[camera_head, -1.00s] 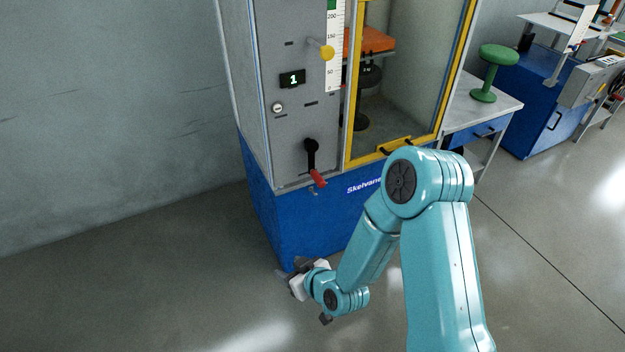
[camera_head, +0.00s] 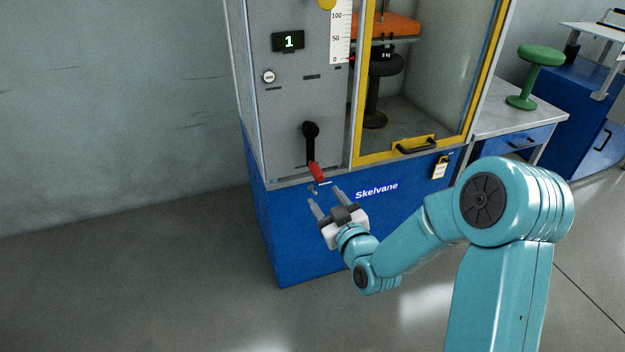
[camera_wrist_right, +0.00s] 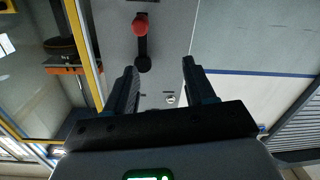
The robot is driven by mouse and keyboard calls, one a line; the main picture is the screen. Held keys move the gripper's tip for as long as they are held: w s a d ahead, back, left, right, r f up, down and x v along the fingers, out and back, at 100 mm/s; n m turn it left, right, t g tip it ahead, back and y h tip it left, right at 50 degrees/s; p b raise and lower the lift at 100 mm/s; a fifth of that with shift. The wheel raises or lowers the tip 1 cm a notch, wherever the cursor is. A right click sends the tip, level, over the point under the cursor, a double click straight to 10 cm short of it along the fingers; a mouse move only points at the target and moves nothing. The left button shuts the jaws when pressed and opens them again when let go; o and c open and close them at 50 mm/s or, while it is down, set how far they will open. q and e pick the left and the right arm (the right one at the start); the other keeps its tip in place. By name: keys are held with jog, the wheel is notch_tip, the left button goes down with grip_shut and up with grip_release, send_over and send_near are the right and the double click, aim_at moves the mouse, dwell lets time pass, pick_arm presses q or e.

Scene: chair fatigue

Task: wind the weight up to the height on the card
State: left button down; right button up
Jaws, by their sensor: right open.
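A black crank (camera_head: 311,142) with a red handle (camera_head: 316,172) hangs down on the grey front panel of the test machine. In the right wrist view the red handle (camera_wrist_right: 140,24) shows beyond the fingers, near the top. My right gripper (camera_head: 325,196) is open and empty, just below the red handle and apart from it. The orange weight (camera_head: 385,26) is inside the yellow-framed chamber, above a black stool (camera_head: 377,75). A white scale (camera_head: 340,35) runs beside the chamber; 50 and 100 show. The card is not identifiable. My left gripper is not in view.
A display (camera_head: 288,41) reads 1. A yellow knob (camera_head: 327,3) is at the top edge. The chamber door has a black handle (camera_head: 417,146), with a padlock (camera_head: 440,167) below. A green stool (camera_head: 533,75) stands on the side table (camera_head: 490,115). The floor at left is clear.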

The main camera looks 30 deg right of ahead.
aim_at(314, 168)
jog(key=shift+h, duration=0.5)
jog(key=d+b+x, duration=0.1)
jog(key=x, duration=0.4)
jog(key=d+f+b+x, duration=0.1)
jog(key=b+x, duration=0.1)
jog(key=x, duration=0.3)
jog(key=f+b+x, duration=0.1)
jog(key=b+x, duration=0.1)
jog(key=x, duration=0.4)
jog(key=shift+s+d+f, duration=0.25)
jog(key=shift+s+d, duration=0.1)
jog(key=shift+d, duration=0.05)
grip_shut()
